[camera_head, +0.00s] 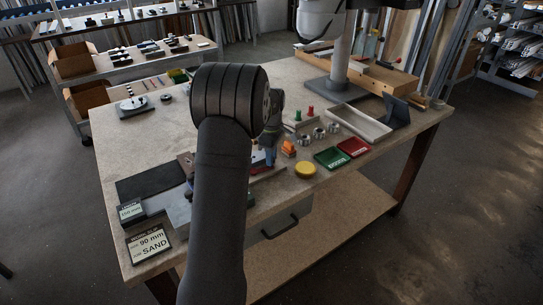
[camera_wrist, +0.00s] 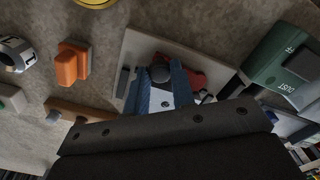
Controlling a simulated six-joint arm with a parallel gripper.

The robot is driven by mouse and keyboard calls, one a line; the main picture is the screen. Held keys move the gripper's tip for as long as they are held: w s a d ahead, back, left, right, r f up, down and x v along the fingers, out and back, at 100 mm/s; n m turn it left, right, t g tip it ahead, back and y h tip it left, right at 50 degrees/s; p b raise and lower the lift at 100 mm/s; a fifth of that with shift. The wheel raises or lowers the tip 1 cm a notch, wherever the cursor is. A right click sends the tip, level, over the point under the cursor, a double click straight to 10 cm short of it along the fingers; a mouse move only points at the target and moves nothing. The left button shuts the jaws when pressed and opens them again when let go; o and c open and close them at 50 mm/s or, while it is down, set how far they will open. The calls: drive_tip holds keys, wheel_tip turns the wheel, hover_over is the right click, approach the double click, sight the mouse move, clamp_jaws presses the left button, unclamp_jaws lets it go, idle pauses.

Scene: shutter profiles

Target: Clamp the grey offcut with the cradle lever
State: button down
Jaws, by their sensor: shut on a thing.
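In the wrist view, the two blue fingers of my gripper (camera_wrist: 162,85) are closed around a dark round knob (camera_wrist: 160,69), which appears to be the end of the cradle lever. A red part (camera_wrist: 196,72) lies just behind the knob. They stand over a pale grey plate (camera_wrist: 140,46), apparently the cradle base. A whitish surface shows between the fingers; I cannot tell whether it is the grey offcut. In the head view, my arm hides most of the cradle, and my gripper (camera_head: 270,158) shows only partly at the arm's right side.
An orange block (camera_head: 288,147), a yellow disc (camera_head: 305,169), and green (camera_head: 330,158) and red (camera_head: 354,147) trays lie right of my gripper. A green DUST box (camera_wrist: 282,66) is close by in the wrist view.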

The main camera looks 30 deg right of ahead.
drive_tip(key=c, duration=1.2)
unclamp_jaws()
drive_tip(key=shift+r, duration=0.1)
wheel_tip(320, 180, up, 17)
drive_tip(key=shift+r, duration=0.15)
wheel_tip(320, 180, down, 18)
drive_tip(key=shift+r, duration=0.25)
